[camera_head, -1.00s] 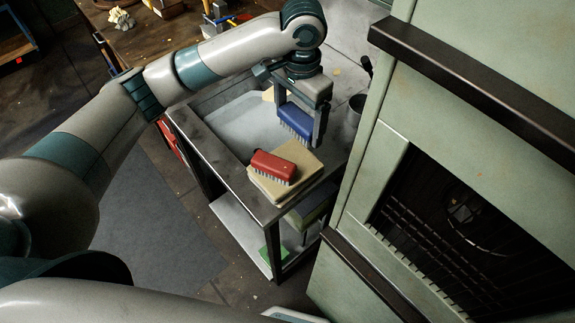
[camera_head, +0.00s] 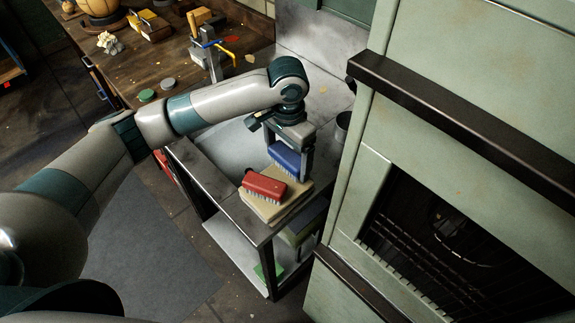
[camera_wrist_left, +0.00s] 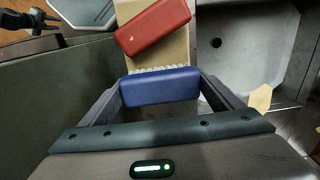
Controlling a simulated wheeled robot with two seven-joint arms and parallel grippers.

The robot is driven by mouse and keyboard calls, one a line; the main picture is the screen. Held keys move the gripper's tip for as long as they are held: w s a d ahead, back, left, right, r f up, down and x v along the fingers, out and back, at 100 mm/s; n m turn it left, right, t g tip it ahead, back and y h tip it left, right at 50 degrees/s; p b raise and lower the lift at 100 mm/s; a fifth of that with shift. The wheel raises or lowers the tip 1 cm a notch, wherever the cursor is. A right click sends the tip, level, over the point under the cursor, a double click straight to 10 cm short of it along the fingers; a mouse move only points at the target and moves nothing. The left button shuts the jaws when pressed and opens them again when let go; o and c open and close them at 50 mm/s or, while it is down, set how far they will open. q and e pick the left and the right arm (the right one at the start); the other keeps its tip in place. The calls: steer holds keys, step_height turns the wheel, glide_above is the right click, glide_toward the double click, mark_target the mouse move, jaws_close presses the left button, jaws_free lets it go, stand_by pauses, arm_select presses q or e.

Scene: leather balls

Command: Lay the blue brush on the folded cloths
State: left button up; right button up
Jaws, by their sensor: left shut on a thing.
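The blue brush (camera_head: 288,160) is held between the fingers of my left gripper (camera_head: 290,165), bristles down. It is at the back part of the folded cloths (camera_head: 270,207), very low over them; I cannot tell whether its bristles touch. A red brush (camera_head: 264,186) lies on the front left part of the cloths. In the left wrist view the blue brush (camera_wrist_left: 160,86) spans between both fingers, beside the red brush (camera_wrist_left: 152,26) and over the edge of the tan cloths (camera_wrist_left: 172,52).
The cloths lie on a metal sink table (camera_head: 233,207) with a basin (camera_head: 225,145) behind. A dark cup (camera_head: 342,126) stands to the right, close to a large green cabinet (camera_head: 400,150). A wooden workbench (camera_head: 165,60) with tools is at the back left.

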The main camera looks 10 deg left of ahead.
mark_target(287, 166)
arm_select(q)
steer(key=shift+f, duration=0.6)
steer(key=shift+f+p, duration=0.55)
steer(key=shift+f, duration=0.7)
arm_select(e)
steer(key=shift+a+r, duration=0.4)
steer(key=shift+r, duration=0.15)
steer(key=shift+d, duration=0.2)
arm_select(q)
steer(key=o, duration=0.8)
steer(key=shift+f, duration=0.15)
arm_select(e)
steer(key=shift+d, duration=0.15)
